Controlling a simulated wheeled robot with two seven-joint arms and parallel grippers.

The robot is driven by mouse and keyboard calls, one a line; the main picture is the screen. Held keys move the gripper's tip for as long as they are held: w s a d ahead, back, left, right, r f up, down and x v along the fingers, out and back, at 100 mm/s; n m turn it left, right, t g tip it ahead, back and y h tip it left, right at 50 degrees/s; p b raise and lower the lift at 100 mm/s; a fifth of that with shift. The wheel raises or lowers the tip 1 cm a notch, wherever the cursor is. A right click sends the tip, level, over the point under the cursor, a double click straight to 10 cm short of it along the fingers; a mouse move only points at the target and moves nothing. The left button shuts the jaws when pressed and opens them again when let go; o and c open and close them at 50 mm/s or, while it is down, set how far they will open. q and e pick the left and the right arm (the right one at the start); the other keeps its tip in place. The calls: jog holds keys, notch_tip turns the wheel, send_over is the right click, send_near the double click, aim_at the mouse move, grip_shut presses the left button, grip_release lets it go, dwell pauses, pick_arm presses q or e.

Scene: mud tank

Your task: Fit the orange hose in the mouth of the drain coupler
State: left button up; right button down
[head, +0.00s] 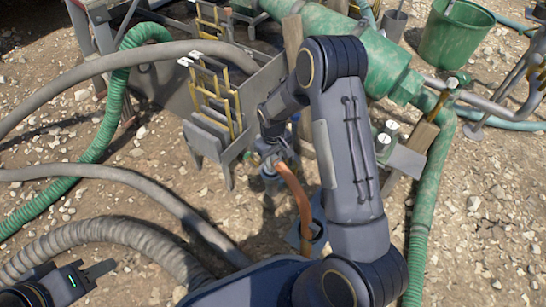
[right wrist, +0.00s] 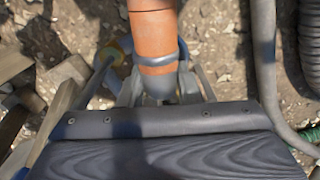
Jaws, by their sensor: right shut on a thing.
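The orange hose (head: 300,200) hangs below my right gripper (head: 273,160) in the head view, in front of the grey tank. In the right wrist view the hose (right wrist: 153,35) comes in from the top, with a grey band around it close to the jaws. My right gripper (right wrist: 160,90) is shut on the hose at this band. The hose's lower part is partly hidden behind my right arm in the head view. I cannot pick out the drain coupler with certainty. My left gripper (head: 85,278) is at the bottom left, away from the hose, its jaw gap unclear.
The grey tank (head: 183,95) with yellow-framed racks (head: 215,105) stands at the back. A green pipe (head: 330,35) and a green bucket (head: 455,35) are behind my right arm. Grey hoses (head: 110,232) and a green hose (head: 105,130) cross the stony ground at left.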

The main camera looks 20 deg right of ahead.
jog(key=shift+f, duration=0.35)
jog(key=c, duration=1)
grip_release()
jog(key=shift+o, duration=0.2)
notch_tip(320, 180, up, 7)
jog(key=p, duration=0.3)
jog(key=shift+r, duration=0.4)
